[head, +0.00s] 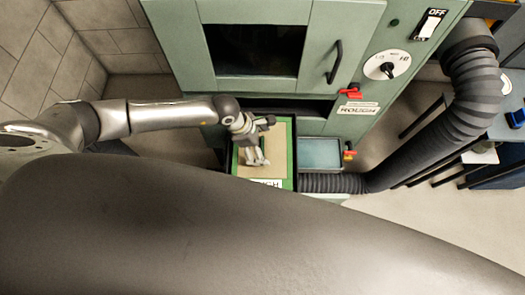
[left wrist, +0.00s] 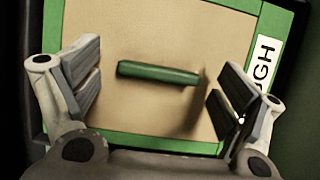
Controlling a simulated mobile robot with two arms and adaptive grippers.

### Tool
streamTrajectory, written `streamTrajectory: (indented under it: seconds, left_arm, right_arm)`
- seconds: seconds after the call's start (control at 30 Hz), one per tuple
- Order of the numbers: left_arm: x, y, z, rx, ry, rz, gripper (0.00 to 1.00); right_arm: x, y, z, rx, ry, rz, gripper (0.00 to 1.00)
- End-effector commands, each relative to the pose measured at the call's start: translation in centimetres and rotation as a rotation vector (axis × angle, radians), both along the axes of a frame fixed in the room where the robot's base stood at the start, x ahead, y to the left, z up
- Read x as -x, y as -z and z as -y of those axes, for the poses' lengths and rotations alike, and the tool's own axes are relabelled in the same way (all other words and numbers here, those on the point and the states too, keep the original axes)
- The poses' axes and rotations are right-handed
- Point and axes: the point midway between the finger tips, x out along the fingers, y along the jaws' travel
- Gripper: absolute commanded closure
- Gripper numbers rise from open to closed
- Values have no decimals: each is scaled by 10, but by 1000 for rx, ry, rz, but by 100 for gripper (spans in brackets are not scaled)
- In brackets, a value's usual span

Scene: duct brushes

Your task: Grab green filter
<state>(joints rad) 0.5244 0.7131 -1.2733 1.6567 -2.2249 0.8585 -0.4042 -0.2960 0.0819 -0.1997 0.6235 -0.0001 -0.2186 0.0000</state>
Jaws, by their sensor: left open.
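The green filter (head: 287,142) has a green frame around a tan panel and sits in an opening low in the green machine. In the left wrist view its tan panel (left wrist: 140,35) fills most of the picture, with a green bar handle (left wrist: 158,73) across the middle. My left gripper (head: 256,163) is over the panel. In the left wrist view my left gripper (left wrist: 160,90) is open, with one finger on each side of the handle. I cannot tell whether the fingers touch the panel. My right gripper is not in view.
The green machine (head: 188,50) stands behind, with a dark window, a door handle (head: 334,62) and a dial (head: 386,66). A ribbed black duct (head: 420,130) runs down the right side to beside the filter. A bluish panel (head: 320,153) lies right of the filter.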

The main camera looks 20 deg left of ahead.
Motion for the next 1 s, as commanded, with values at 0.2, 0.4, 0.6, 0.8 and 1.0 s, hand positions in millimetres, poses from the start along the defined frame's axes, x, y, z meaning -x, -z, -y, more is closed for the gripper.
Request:
streamTrajectory:
  seconds: [0.2, 0.4, 0.6, 0.8, 1.0]
  left_arm:
    - [0, 0, 0, 0, 0, 0, 18]
    - [0, 0, 0, 0, 0, 0, 44]
    - [0, -1, 0, 0, 0, 1, 67]
    - [0, -1, 0, 0, 0, 1, 67]
    - [-1, -9, 0, 0, 0, 1, 67]
  right_arm:
    - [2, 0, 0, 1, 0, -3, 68]
    - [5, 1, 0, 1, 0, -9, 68]
    - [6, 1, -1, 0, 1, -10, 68]
    - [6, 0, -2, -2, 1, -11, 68]
    - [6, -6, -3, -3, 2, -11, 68]
